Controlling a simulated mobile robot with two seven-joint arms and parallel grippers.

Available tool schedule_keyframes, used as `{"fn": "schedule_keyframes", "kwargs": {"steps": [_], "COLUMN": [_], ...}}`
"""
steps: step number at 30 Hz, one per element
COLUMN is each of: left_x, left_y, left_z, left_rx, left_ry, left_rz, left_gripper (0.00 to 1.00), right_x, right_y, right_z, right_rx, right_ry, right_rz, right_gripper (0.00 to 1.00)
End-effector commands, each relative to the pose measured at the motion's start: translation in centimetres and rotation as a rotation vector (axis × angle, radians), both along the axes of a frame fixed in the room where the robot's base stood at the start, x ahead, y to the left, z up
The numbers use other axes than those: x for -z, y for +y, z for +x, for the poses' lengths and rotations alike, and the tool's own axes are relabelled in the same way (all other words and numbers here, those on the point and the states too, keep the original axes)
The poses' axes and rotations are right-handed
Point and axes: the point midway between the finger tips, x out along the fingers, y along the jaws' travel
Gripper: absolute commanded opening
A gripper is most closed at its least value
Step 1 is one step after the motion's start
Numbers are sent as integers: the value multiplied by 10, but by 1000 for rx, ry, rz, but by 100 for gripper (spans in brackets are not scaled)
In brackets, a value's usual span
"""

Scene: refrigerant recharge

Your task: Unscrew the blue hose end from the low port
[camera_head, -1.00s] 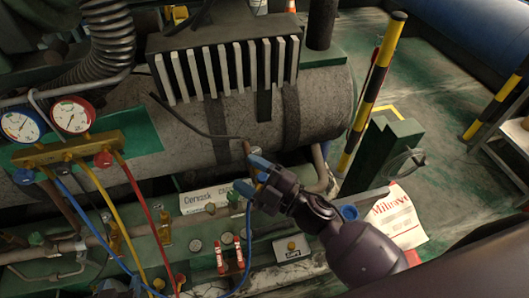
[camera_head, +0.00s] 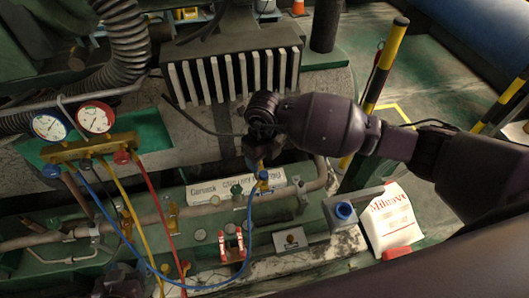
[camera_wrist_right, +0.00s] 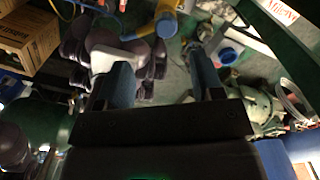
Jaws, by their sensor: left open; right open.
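The blue hose (camera_head: 246,235) runs from the gauge manifold (camera_head: 92,148) down in a loop and up to its blue end (camera_head: 264,176), which sits on a brass fitting at the low port. My right gripper (camera_head: 257,160) points down just above this hose end. In the right wrist view its two fingers (camera_wrist_right: 163,85) are apart with nothing between the tips. A yellow fitting with a blue ring (camera_wrist_right: 166,24) shows beyond the tips. My left gripper (camera_head: 118,281) is a dark shape at the bottom left edge, partly cut off, its fingers hard to make out.
A yellow hose (camera_head: 130,210) and a red hose (camera_head: 158,220) hang from the manifold. The finned block (camera_head: 232,75) stands behind the right gripper. Red-capped valves (camera_head: 231,245), a grey box with a blue knob (camera_head: 343,212) and a white paper bag (camera_head: 391,217) are nearby.

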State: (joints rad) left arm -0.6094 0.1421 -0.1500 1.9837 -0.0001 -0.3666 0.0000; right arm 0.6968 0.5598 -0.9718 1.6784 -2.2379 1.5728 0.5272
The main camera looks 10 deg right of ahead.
Motion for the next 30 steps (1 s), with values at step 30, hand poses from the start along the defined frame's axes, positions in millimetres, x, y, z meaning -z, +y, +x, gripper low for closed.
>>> {"fn": "schedule_keyframes", "kwargs": {"steps": [30], "left_x": [66], "left_y": [-2], "left_z": [-6], "left_rx": [5], "left_ry": [41], "left_rz": [0], "left_gripper": [61], "right_x": [84], "right_y": [-4], "right_z": [4], "right_rx": [2], "right_ry": [-12], "right_rz": [-28], "right_gripper": [61]}}
